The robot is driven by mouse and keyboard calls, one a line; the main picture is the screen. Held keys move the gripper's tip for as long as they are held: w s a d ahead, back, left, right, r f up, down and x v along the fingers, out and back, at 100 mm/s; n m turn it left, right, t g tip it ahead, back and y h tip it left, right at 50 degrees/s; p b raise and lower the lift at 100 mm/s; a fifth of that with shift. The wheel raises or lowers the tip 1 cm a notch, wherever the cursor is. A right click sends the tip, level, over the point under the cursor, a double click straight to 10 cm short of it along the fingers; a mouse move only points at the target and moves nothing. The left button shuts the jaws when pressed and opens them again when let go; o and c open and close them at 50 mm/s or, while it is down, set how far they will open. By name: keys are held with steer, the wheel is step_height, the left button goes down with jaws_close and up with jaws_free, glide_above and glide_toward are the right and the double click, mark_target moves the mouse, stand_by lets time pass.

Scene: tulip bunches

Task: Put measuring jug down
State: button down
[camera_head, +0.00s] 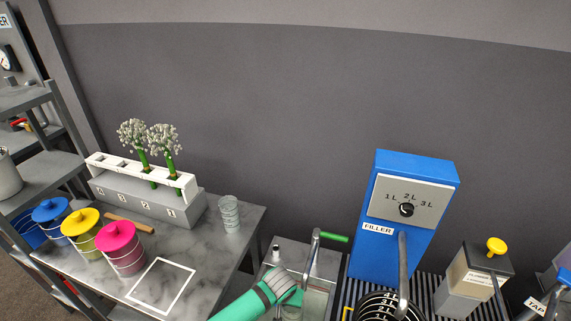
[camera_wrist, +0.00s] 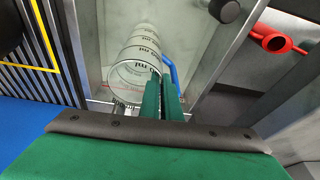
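The measuring jug (camera_wrist: 137,70) is a clear cylinder with dark ml marks and a blue handle (camera_wrist: 169,72). In the wrist view it is just beyond my gripper (camera_wrist: 163,98), over the grey metal sink. The two green fingers are close together at the handle and look shut on it. Whether the jug's base touches the sink floor cannot be told. In the head view my green gripper (camera_head: 291,293) is over the sink (camera_head: 322,268), with clear glass partly visible below it, mostly hidden by the arm.
A tap with a green lever (camera_head: 334,237) rises behind the sink. The blue filler (camera_head: 385,255) stands to its right. On the marble table are a white outlined square (camera_head: 160,286), a clear ribbed glass (camera_head: 229,214), lidded buckets (camera_head: 122,250) and a white flower rack (camera_head: 135,173).

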steer(key=shift+s+d+f+n+y, duration=0.2)
steer(key=shift+s+d+n, duration=0.1)
steer(key=shift+n, duration=0.4)
steer(key=shift+s+d+f+n+y, duration=0.1)
steer(key=shift+s+d+n+y, duration=0.15)
steer(key=shift+n, duration=0.45)
